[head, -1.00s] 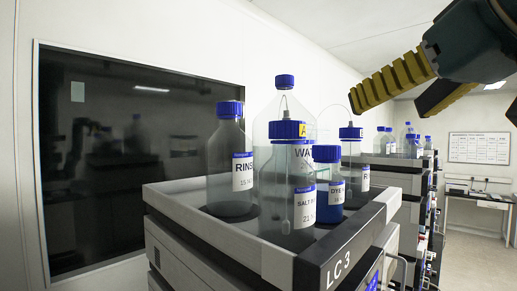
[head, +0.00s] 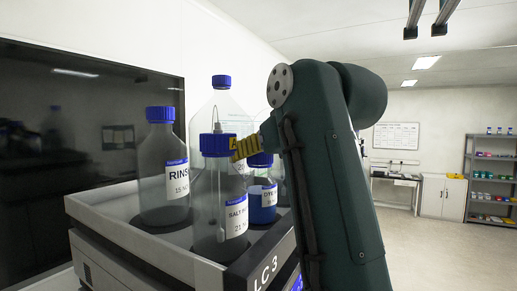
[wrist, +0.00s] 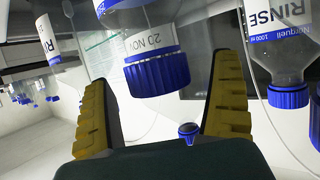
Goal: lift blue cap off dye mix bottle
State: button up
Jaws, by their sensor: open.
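The dye bottle (head: 263,203), with blue liquid and a white label, stands at the right of the tray. Its blue cap (head: 262,158) is on, just right of and slightly below the yellow finger. My gripper (head: 242,148) is at cap height beside the salt bottle (head: 222,225), partly hidden by my arm. In the wrist view, which is upside down, my open gripper (wrist: 162,75) has a blue ribbed cap (wrist: 158,72) between its two fingers. No contact is clear. I cannot tell for certain from the label there which bottle that cap belongs to.
The rinse bottle (head: 163,165) stands at the left. A tall clear bottle with a blue cap (head: 221,82) rises behind. The tray rim (head: 262,262) stands in front. In the wrist view, the rinse cap (wrist: 288,97) is right of the fingers. Thin tubing loops nearby.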

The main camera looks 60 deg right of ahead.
jog(key=c, duration=0.9)
notch_tip(320, 180, up, 10)
jog(key=p, duration=0.3)
jog(key=shift+p, duration=0.4)
